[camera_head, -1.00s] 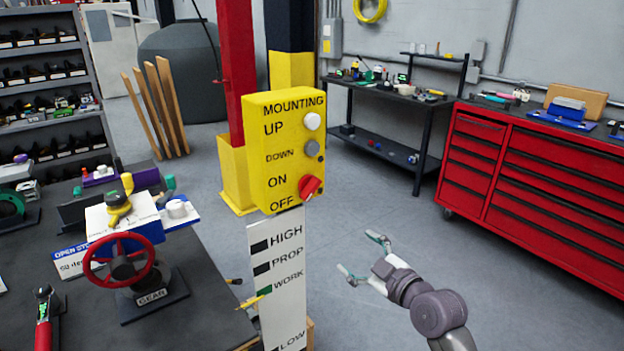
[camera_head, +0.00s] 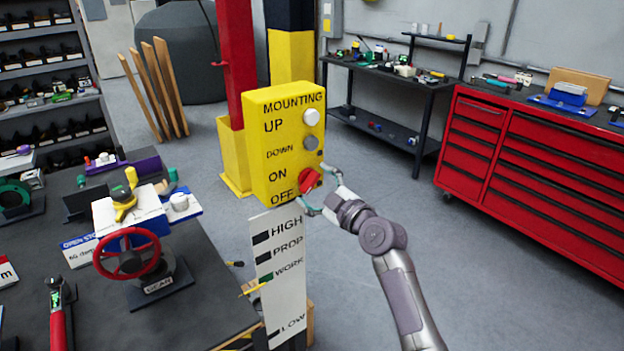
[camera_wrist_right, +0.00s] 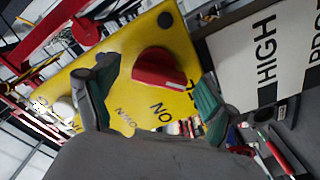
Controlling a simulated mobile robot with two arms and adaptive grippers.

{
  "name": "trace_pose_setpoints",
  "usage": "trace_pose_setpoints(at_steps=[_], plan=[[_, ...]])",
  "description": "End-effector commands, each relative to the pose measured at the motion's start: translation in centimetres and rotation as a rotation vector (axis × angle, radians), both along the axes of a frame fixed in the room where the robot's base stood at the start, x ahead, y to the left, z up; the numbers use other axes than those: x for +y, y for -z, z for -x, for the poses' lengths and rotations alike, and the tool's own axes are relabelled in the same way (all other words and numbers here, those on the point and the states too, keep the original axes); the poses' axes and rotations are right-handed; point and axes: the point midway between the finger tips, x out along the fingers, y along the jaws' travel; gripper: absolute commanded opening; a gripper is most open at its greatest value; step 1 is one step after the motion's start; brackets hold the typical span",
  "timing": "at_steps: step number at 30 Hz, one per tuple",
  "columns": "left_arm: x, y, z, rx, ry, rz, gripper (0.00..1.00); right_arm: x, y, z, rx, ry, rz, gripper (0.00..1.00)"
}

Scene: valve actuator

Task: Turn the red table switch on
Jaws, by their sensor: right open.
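In the right wrist view the red switch (camera_wrist_right: 160,70) lies between the spread fingers (camera_wrist_right: 150,92), near the box face. I cannot tell whether a finger touches it. My left gripper is not in view.
A dark table (camera_head: 190,315) at left holds a red handwheel valve (camera_head: 127,254). A white button (camera_head: 311,117) and a grey button (camera_head: 311,143) sit above the switch. A red tool cabinet (camera_head: 540,170) stands at right. The floor between is clear.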

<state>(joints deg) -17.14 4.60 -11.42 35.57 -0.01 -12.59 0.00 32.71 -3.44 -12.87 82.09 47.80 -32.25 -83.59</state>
Motion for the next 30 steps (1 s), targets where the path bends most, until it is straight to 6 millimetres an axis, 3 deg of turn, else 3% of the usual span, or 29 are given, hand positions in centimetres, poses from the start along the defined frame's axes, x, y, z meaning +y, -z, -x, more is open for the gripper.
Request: trace_pose_setpoints(at_steps=[14, 24, 30], plan=[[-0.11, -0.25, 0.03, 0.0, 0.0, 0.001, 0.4, 0.75, 0.02, -0.99, 0.0, 0.0, 0.0, 0.84], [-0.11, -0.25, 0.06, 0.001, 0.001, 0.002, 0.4, 0.73, 0.05, -0.97, 0.001, 0.001, 0.0, 0.27], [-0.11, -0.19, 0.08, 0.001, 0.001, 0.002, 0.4, 0.72, 0.09, -0.97, 0.006, 0.001, -0.007, 0.25]])
